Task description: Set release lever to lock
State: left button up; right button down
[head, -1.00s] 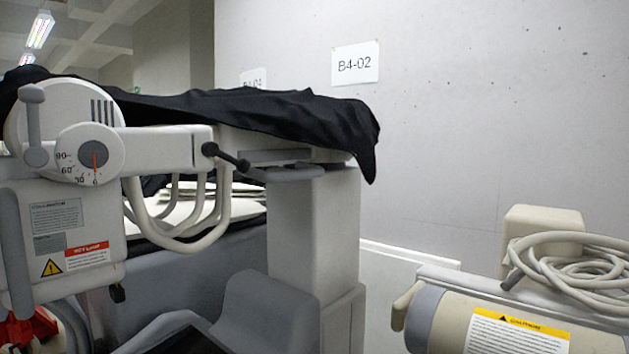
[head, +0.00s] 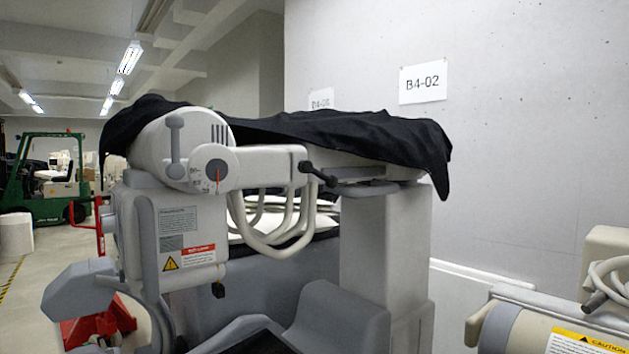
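A covered cart with a pale grey machine arm (head: 265,168) stands in the middle of the head view. A short black lever (head: 318,174) with a knob at each end sits at the arm's right end and slopes down to the right. A grey upright handle (head: 175,145) is on the round housing at the left, above a dial (head: 217,170) with a red pointer. No lock mark is readable, so I cannot tell for certain which one is the release lever. Neither of my grippers shows.
A black cover (head: 340,135) drapes over the cart's top. A grey box with labels (head: 180,235) hangs below the dial. A second machine with a coiled hose (head: 610,280) stands at right. A green forklift (head: 45,180) is far left, with open floor before it.

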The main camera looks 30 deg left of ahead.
aim_at(304, 166)
jog(key=k+j+u, duration=0.1)
jog(key=k+u, duration=0.3)
jog(key=k+j+u, duration=0.35)
jog(key=k, duration=0.25)
jog(key=l+u, duration=0.65)
jog(key=u, duration=0.15)
jog(key=l+u, duration=0.4)
jog(key=k+l+u, duration=0.1)
jog(key=l+u, duration=0.15)
jog(key=u, duration=0.15)
jog(key=k+l, duration=0.15)
jog(key=l, duration=0.25)
jog(key=k+l, duration=0.15)
jog(key=l, duration=0.25)
jog(key=k+l, duration=0.15)
jog(key=l, duration=0.2)
jog(key=k+l, duration=0.15)
jog(key=l, duration=0.25)
jog(key=k+l, duration=0.15)
jog(key=l, duration=0.25)
jog(key=k+l, duration=0.15)
jog(key=l, duration=0.25)
